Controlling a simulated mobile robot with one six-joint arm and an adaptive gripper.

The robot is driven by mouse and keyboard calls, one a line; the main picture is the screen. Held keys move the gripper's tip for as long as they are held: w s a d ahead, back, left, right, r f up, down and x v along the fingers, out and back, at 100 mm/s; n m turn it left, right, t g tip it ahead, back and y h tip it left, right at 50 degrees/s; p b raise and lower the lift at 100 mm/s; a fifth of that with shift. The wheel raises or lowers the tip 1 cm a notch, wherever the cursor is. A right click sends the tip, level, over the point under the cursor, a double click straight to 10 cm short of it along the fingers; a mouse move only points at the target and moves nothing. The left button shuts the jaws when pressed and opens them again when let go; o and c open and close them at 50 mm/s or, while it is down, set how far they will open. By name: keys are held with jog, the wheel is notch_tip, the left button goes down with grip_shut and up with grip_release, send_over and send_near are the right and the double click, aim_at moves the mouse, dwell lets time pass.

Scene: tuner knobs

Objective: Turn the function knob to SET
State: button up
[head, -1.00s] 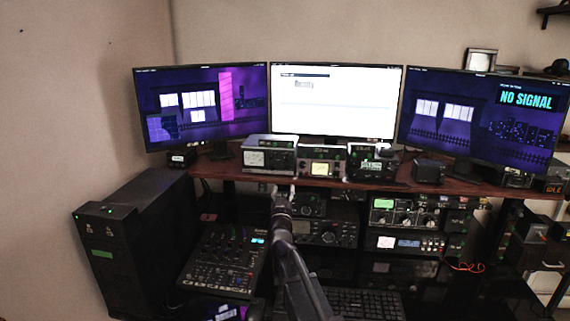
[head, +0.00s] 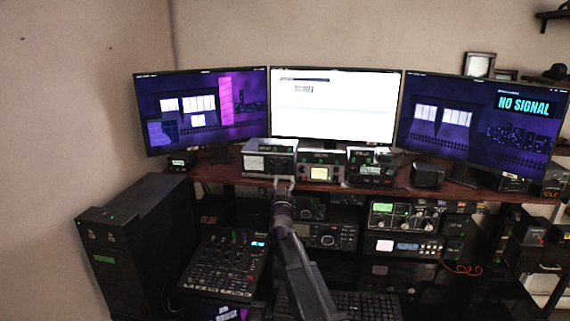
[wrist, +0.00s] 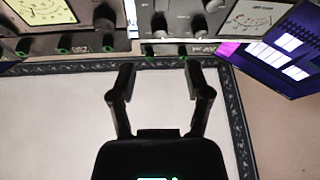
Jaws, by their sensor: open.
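My gripper (head: 284,181) is open and empty, just in front of the desk's upper shelf, below the row of small meter units. In the wrist view my gripper (wrist: 158,72) shows two dark fingers spread apart, with device panels beyond their tips. Dark knobs show there: one at the left (wrist: 105,18), one in the middle (wrist: 160,24) and one to the right (wrist: 198,24). None is between the fingers. I cannot tell which is the function knob, and the SET mark is not readable. The middle meter unit (head: 320,158) has a lit yellow meter.
A silver-topped meter unit (head: 269,145) stands at left and a dark unit (head: 371,153) at right of the middle one. Monitors stand close behind. Below the shelf are stacked radios (head: 405,215), a mixer (head: 225,265) and a keyboard (head: 368,306).

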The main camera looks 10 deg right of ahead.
aim_at(285, 163)
jog(key=p+x, duration=0.2)
jog(key=x, duration=0.5)
jog(key=shift+w+r, duration=0.1)
jog(key=shift+w, duration=0.05)
grip_shut()
